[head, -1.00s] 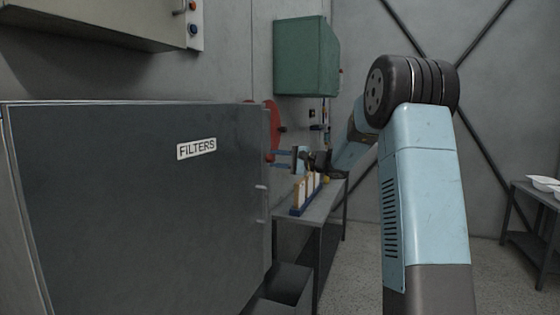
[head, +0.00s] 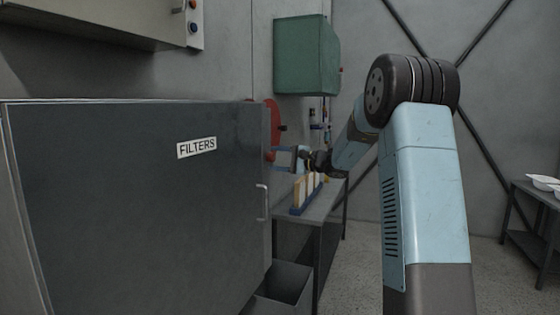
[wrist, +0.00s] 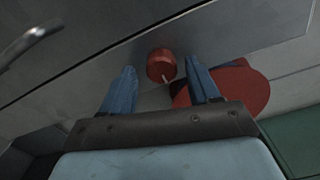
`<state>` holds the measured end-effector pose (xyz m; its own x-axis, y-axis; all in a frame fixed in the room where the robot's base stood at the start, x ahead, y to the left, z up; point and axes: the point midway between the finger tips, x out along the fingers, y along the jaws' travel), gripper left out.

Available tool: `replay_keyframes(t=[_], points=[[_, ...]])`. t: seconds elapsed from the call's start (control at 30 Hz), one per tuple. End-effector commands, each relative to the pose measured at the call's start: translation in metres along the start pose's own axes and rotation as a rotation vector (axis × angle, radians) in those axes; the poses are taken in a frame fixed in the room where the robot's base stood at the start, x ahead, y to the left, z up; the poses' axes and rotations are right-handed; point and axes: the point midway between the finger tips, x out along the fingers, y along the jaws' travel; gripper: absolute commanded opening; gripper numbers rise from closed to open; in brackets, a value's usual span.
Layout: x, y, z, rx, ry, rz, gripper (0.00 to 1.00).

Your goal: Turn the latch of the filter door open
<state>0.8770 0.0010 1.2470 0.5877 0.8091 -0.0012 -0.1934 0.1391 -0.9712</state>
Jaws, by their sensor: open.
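The filter door (head: 130,200) is a large dark grey panel with a FILTERS label (head: 197,148), at the left of the head view. It looks closed. The latch is a red round knob (wrist: 161,62) with a small pale pointer, near the door's edge in the wrist view. In the head view the latch is small and partly hidden by my gripper. My gripper (head: 280,160) is by the door's right edge. In the wrist view its two blue fingers (wrist: 161,78) are open, one on each side of the latch. I cannot tell whether they touch it.
A metal handle (head: 266,202) stands out from the door below the latch. A red disc (wrist: 235,88) is behind the right finger. A bench (head: 325,205) with a blue rack of pale upright pieces (head: 308,188) stands beyond, and a grey bin (head: 290,285) stands below.

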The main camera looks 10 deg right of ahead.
Motion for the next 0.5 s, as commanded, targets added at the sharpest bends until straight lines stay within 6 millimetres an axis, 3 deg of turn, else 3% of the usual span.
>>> replay_keyframes(t=[0.27, 0.5], points=[[-0.018, -0.001, 0.000, -0.001, 0.002, -0.001, 0.61], [-0.064, 0.000, -0.001, 0.000, 0.004, 0.000, 0.61]])
